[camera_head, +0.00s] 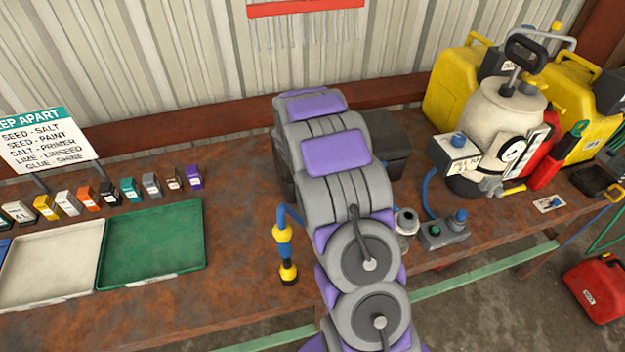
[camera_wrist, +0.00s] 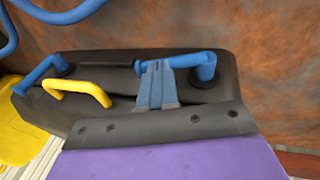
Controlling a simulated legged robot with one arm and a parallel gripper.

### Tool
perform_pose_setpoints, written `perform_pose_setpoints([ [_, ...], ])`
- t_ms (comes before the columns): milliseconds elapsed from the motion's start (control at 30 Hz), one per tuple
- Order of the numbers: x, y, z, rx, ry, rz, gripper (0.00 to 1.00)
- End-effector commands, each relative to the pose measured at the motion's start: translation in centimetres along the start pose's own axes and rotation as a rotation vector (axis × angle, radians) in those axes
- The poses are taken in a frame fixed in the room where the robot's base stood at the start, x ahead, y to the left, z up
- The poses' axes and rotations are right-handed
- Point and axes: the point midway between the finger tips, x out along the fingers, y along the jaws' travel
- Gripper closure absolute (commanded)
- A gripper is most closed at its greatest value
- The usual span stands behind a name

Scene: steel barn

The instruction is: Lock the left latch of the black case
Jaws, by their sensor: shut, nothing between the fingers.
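The black case (camera_head: 390,135) stands on the bench, mostly hidden behind my arm in the head view. In the wrist view the case (camera_wrist: 105,60) fills the middle. It carries a yellow handle (camera_wrist: 78,88) and two blue latches. One blue latch (camera_wrist: 205,66) is at the right, its bar lying toward my fingertips; the other (camera_wrist: 42,74) is at the left. The wrist view appears turned about, so the right-hand one seems to be the left latch. My gripper (camera_wrist: 157,64) is shut and empty, its blue fingertips over or beside the bar's end. Contact cannot be told.
Right of the case stand a pale sprayer (camera_head: 500,120), yellow cans (camera_head: 455,85) and a grey box with a blue knob (camera_head: 445,232). A green tray (camera_head: 152,240) and a white tray (camera_head: 50,265) lie left.

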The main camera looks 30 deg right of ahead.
Motion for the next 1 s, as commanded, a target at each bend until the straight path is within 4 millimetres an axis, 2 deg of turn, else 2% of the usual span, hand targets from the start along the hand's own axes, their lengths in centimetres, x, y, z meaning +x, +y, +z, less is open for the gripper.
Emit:
perform_pose_setpoints([
  [433, 1.1, 0.7, 0.1, 0.044, 0.001, -0.206, 1.0],
  [1000, 2.1, 0.9, 0.4, 0.039, -0.003, -0.2, 1.0],
])
